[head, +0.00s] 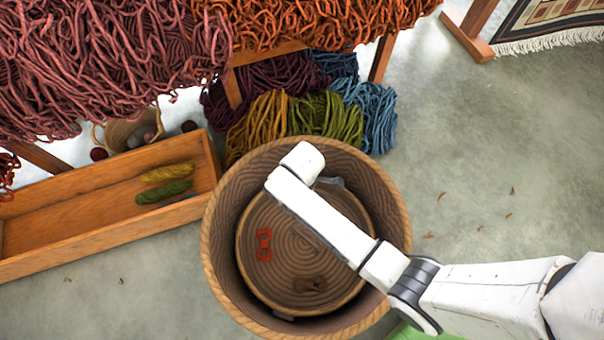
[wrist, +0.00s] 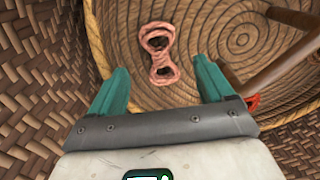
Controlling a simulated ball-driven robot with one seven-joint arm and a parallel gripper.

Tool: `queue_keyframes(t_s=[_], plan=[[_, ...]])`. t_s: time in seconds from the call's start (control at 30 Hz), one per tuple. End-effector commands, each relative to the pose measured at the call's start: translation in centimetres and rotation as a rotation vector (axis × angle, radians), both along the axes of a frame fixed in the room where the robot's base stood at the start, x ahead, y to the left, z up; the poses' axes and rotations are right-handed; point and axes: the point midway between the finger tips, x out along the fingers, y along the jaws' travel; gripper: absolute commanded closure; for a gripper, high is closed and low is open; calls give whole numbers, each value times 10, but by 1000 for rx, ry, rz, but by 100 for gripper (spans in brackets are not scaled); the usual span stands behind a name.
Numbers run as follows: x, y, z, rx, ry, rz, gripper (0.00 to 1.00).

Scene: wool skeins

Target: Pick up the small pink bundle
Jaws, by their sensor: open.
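The contact or height gap between fingers and bundle cannot be told. In the head view I cannot see the pink bundle; my white arm reaches over the basket and covers part of its floor.
A red bundle (head: 264,245) and a dark brown bundle (head: 310,284) also lie in the basket. The basket's woven wall (wrist: 40,75) is close on the gripper's left. A brown bar (wrist: 275,72) crosses at right. A wooden trough (head: 75,205) holds yellow and green skeins.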

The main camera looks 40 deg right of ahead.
Motion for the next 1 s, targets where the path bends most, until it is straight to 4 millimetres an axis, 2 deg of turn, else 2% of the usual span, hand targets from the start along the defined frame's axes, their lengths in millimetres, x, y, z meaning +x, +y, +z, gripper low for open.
queue_keyframes(t_s=[0.1,0.27,0.53,1.0], plan=[[1,1,-21,0,1,0,19],[1,2,-42,0,1,-1,19],[1,2,-44,1,-1,-1,19],[1,2,-44,0,0,-1,63]])
